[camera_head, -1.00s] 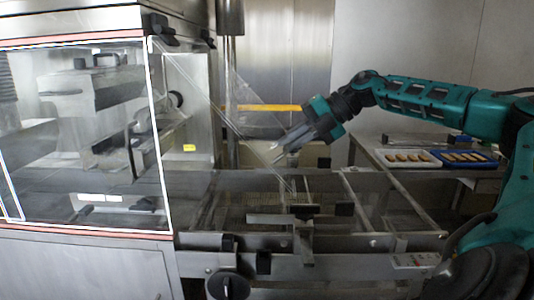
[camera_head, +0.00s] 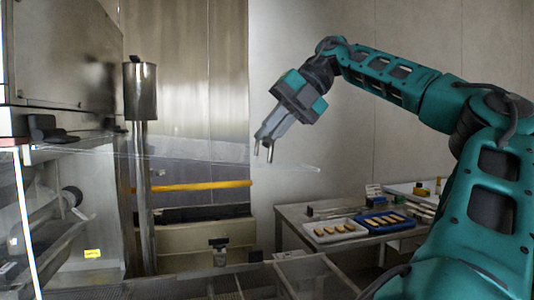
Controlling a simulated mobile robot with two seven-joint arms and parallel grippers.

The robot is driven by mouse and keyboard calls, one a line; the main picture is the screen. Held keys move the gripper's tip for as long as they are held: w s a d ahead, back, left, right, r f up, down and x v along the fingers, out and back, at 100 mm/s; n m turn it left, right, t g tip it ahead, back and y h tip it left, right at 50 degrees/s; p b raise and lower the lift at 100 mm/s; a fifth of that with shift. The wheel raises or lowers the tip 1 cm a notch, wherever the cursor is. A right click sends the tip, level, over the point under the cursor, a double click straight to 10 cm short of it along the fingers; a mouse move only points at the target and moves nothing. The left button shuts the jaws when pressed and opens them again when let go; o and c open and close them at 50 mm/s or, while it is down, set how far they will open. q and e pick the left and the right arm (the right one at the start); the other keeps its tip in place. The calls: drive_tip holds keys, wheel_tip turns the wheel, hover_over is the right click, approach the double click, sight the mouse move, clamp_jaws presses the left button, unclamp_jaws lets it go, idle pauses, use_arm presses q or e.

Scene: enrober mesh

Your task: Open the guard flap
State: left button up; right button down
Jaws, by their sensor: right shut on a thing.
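The guard flap (camera_head: 200,151) is a clear, thin sheet. It reaches from the hinge side at the machine's opening on the left out to the right, and stands raised, nearly level with a slight downward slope. My right gripper (camera_head: 263,154) comes in from the right and points down, with its fingers shut on the flap near its outer end. The flap's edges are faint, so the exact grip spot is hard to see. My left gripper is not in view.
The steel machine housing (camera_head: 70,50) fills the left side. A steel post (camera_head: 140,95) stands behind the flap. A yellow bar (camera_head: 190,186) runs along the back. A side table (camera_head: 290,213) at right holds a white tray (camera_head: 308,232) and a blue tray (camera_head: 370,228) with biscuit-like pieces.

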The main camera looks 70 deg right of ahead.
drive_tip(key=shift+w+a+r+g, duration=0.15)
drive_tip(key=shift+r, duration=0.55)
drive_tip(key=shift+w+a+r+g, duration=0.1)
drive_tip(key=shift+a+r+g, duration=0.05)
drive_tip(key=shift+r, duration=0.5)
drive_tip(key=c, duration=1.7)
unclamp_jaws()
drive_tip(key=o, duration=0.3)
drive_tip(key=shift+w+a, duration=0.3)
drive_tip(key=shift+w, duration=0.15)
drive_tip(key=shift+o, duration=0.8)
drive_tip(key=shift+s+r, duration=0.1)
drive_tip(key=shift+r, duration=0.05)
